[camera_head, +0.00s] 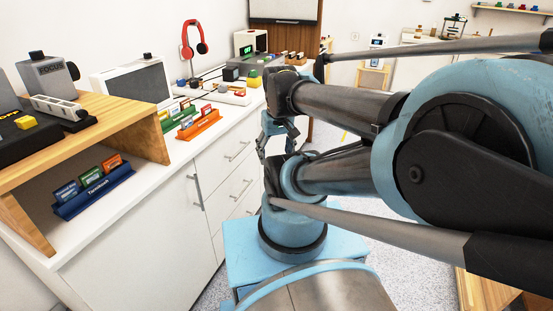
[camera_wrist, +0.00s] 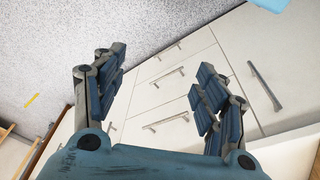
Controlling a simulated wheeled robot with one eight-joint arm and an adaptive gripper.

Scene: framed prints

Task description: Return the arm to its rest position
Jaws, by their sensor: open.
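My gripper (camera_head: 277,138) hangs from the end of my arm in the head view, beside the front of the white cabinet (camera_head: 150,240). In the wrist view my gripper (camera_wrist: 158,92) is open, with its two blue-padded fingers wide apart and nothing between them. Beyond the fingers the wrist view shows cabinet drawer fronts with metal handles and the speckled floor. My arm is bent and fills the right half of the head view. Part of the gripper is hidden behind my arm links in the head view.
The white counter holds an orange rack (camera_head: 199,125), a blue rack (camera_head: 92,190), red headphones (camera_head: 194,38) and a wooden shelf (camera_head: 150,106). Drawer handles (camera_head: 238,151) stick out near my gripper. Speckled floor (camera_head: 390,237) shows right of my base.

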